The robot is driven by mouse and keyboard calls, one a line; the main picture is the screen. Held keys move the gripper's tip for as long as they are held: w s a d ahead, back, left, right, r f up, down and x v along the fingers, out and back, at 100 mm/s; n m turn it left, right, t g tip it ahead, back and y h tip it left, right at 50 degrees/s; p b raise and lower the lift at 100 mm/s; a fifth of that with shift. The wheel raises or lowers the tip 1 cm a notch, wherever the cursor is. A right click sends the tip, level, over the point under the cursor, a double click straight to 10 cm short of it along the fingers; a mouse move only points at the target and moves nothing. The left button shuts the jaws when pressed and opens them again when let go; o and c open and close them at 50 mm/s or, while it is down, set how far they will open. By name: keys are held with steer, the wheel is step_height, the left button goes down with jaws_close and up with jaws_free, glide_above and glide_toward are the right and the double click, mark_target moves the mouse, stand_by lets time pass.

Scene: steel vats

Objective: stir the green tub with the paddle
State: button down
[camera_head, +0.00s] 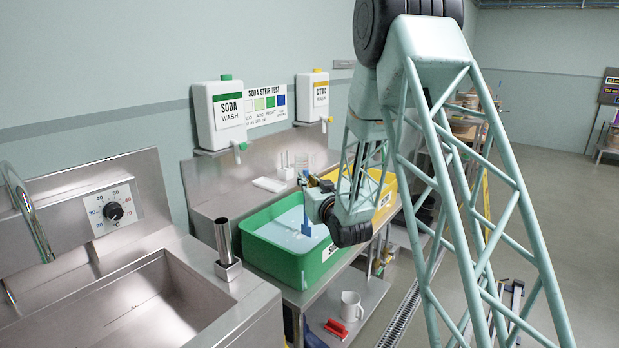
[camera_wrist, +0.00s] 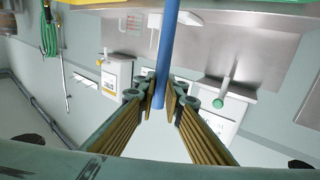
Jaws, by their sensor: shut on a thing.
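The green tub (camera_head: 277,265) stands on the steel bench and holds a pale, whitish liquid (camera_head: 285,240). My gripper (camera_wrist: 160,100) is shut on the blue shaft of the paddle (camera_wrist: 166,45). In the head view the paddle (camera_head: 306,222) hangs roughly upright over the inside of the tub, near its right part. Its lower end shows against the liquid; I cannot tell how deep it reaches. The fingertips are hidden in the head view behind my wrist. The upper edge of the wrist view shows a strip of green at the right.
A yellow tub (camera_head: 381,188) stands right behind the green one. A soda dispenser (camera_head: 222,118) and a citric dispenser (camera_head: 313,98) hang on the wall. A steel sink (camera_head: 145,305) and an upright steel tube (camera_head: 224,243) are at left. A white jug (camera_head: 351,306) is on the lower shelf.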

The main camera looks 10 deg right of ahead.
steer(key=shift+s+a, duration=1.4)
steer(key=shift+a, duration=0.2)
steer(key=w+d, duration=0.6)
steer(key=d, duration=0.1)
steer(key=shift+w+d, duration=0.3)
steer(key=shift+a, duration=0.1)
stand_by(0.3)
steer(key=s+a, duration=0.6)
steer(key=a, duration=0.1)
steer(key=shift+s+a, duration=0.2)
steer(key=shift+s, duration=0.1)
stand_by(0.6)
stand_by(0.3)
steer(key=w+d, duration=0.6)
steer(key=d, duration=0.1)
steer(key=shift+w+d, duration=0.3)
stand_by(0.7)
